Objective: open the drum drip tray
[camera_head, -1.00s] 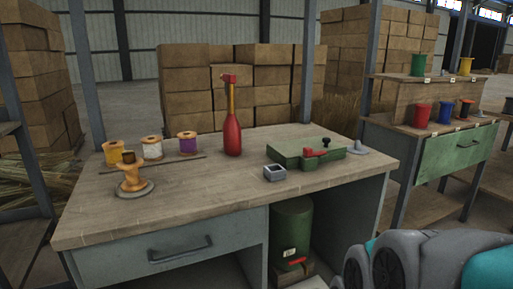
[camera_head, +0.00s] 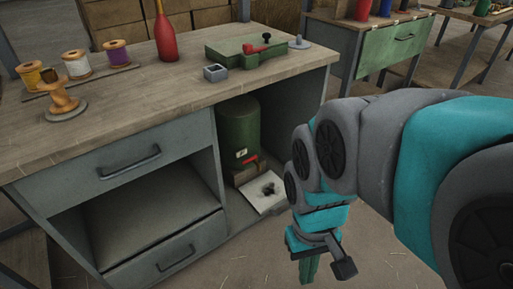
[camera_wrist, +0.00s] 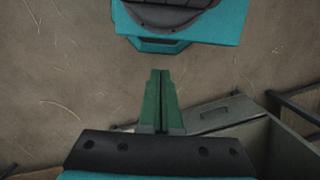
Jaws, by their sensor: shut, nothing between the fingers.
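The green drum (camera_head: 238,128) stands in the open bay under the bench, with a small white label and a red piece low on its front. A pale, flat tray (camera_head: 257,186) sits low in front of it, with a dark knob-like piece (camera_head: 268,190) on it. I cannot tell how far the tray is pulled out. My gripper (camera_head: 308,270) hangs to the right of and in front of the tray, apart from it, pointing down. Its green fingers are together and empty in the wrist view (camera_wrist: 160,74). The tray cannot be made out in the wrist view.
The bench (camera_head: 120,105) has an upper drawer (camera_head: 115,165) and a lower drawer (camera_head: 165,250) left of the bay. Spools, a red bottle (camera_head: 165,35) and a green box (camera_head: 245,47) stand on top. The floor in front is clear.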

